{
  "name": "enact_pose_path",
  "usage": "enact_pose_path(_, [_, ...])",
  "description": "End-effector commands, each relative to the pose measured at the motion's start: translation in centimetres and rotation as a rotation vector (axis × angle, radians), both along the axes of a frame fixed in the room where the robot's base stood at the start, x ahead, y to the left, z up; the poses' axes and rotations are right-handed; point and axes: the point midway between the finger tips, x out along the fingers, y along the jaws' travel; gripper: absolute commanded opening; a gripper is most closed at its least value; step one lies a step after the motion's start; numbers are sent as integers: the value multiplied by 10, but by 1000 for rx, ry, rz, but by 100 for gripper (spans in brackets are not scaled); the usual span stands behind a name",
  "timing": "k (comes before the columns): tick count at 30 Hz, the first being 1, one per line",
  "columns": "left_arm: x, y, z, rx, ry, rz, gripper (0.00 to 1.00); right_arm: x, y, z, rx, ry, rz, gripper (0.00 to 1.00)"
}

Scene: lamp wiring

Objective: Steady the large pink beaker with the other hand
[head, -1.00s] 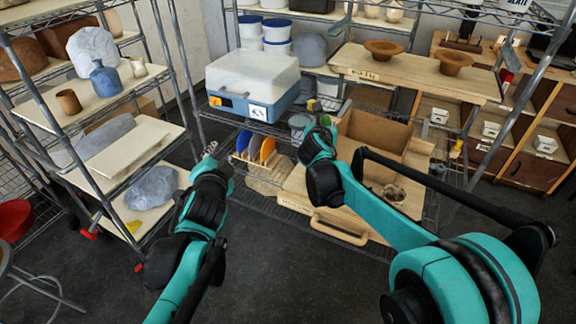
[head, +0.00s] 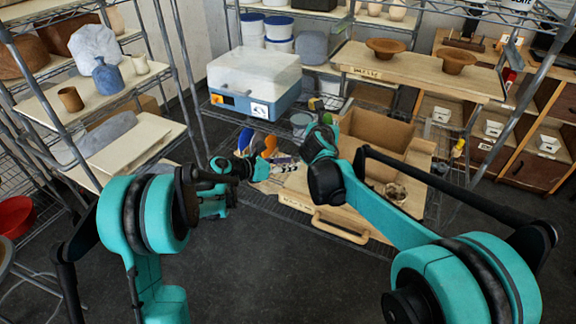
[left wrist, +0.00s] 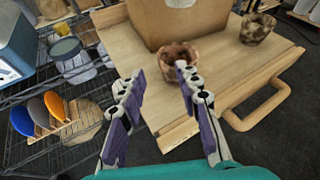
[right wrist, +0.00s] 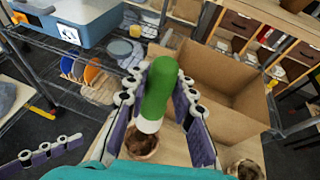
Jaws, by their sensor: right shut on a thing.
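The likeliest match for the beaker is a pinkish-brown, stained pot (left wrist: 180,54), upright on a wooden board in front of a cardboard box. It also shows in the right wrist view (right wrist: 143,147), partly hidden under the green thing; in the head view my right arm seems to hide it. My left gripper (head: 284,162) is open and empty, its fingers (left wrist: 156,88) spread short of the pot and not visibly touching it. My right gripper (right wrist: 158,88) is shut on a green, white-tipped bottle-like thing (right wrist: 160,85), which it holds above the pot.
The cardboard box (head: 372,138) stands behind the pot. A second, mottled pot (left wrist: 257,28) sits to its right. The board (left wrist: 130,50) has a handle (left wrist: 262,105) at its front edge. A rack of coloured discs (left wrist: 40,112) and a blue-white case (head: 255,85) are to the left.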

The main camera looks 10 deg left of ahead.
Motion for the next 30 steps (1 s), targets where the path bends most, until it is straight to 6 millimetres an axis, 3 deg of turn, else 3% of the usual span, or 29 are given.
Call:
enact_pose_path(7, [11, -14, -17, 27, 4, -24, 33, 0, 0, 0, 0, 0, 0, 0])
enact_pose_path(21, [63, -72, -47, 24, 4, -21, 33, 0, 0, 0, 0, 0, 0, 0])
enact_pose_path(30, [73, -82, -53, 23, 4, -19, 33, 0, 0, 0, 0, 0, 0, 0])
